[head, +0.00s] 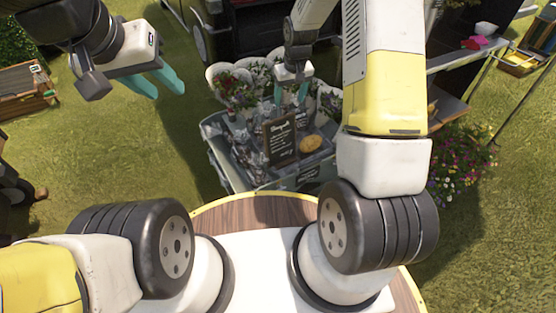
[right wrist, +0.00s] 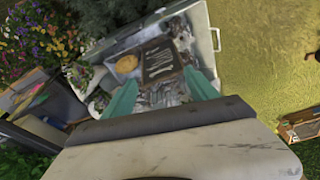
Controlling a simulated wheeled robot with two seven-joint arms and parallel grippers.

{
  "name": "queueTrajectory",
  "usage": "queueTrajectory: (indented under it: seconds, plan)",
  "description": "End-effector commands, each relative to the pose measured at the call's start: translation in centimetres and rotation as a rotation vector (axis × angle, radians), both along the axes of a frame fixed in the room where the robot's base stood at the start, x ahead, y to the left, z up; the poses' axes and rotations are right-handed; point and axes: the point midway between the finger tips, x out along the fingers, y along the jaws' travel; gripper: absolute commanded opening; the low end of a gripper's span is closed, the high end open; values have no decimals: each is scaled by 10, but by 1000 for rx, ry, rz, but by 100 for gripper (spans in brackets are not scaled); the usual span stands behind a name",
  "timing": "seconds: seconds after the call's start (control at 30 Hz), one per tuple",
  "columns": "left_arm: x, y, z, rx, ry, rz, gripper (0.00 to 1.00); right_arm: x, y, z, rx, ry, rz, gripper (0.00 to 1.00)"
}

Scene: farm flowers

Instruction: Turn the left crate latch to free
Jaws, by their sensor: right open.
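A grey-green crate (head: 225,172) stands on the grass ahead of me, filled with wrapped bunches, a dark chalk sign (head: 281,139) and a yellow oval item (head: 311,143). My left gripper (head: 168,93) is up at the left, away from the crate, open and empty.
White flower buckets (head: 228,82) stand behind the crate, with a dark vehicle (head: 245,25) beyond. Colourful flowers (head: 462,165) and a metal-framed stand (head: 470,58) are at the right. A wooden crate (head: 27,100) is at the far left. Open grass lies left of the grey-green crate.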

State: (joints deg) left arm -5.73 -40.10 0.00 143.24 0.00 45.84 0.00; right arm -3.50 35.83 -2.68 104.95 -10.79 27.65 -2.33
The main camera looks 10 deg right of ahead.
Motion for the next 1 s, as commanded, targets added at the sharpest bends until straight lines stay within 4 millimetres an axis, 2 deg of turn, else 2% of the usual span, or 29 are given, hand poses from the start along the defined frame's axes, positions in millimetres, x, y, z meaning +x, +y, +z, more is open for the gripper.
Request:
queueTrajectory:
  seconds: [0.03, 0.23, 0.4, 0.5, 0.6, 0.7, 1.0]
  plan:
    - [0, 0, 0, 0, 0, 0, 36, 6, 2, -35, -10, 28, 13, 67]
    - [0, 0, 0, 0, 0, 0, 36, 16, 10, -159, -39, 96, 68, 67]
    - [0, 0, 0, 0, 0, 0, 36, 1, 17, -263, -56, 150, 118, 67]
    - [0, 0, 0, 0, 0, 0, 36, -13, 20, -312, -62, 175, 145, 67]
    - [0, 0, 0, 0, 0, 0, 36, -25, 23, -347, -65, 192, 163, 67]
    - [0, 0, 0, 0, 0, 0, 36, -34, 25, -367, -66, 202, 175, 67]
    - [0, 0, 0, 0, 0, 0, 36, -40, 25, -406, -67, 208, 181, 67]
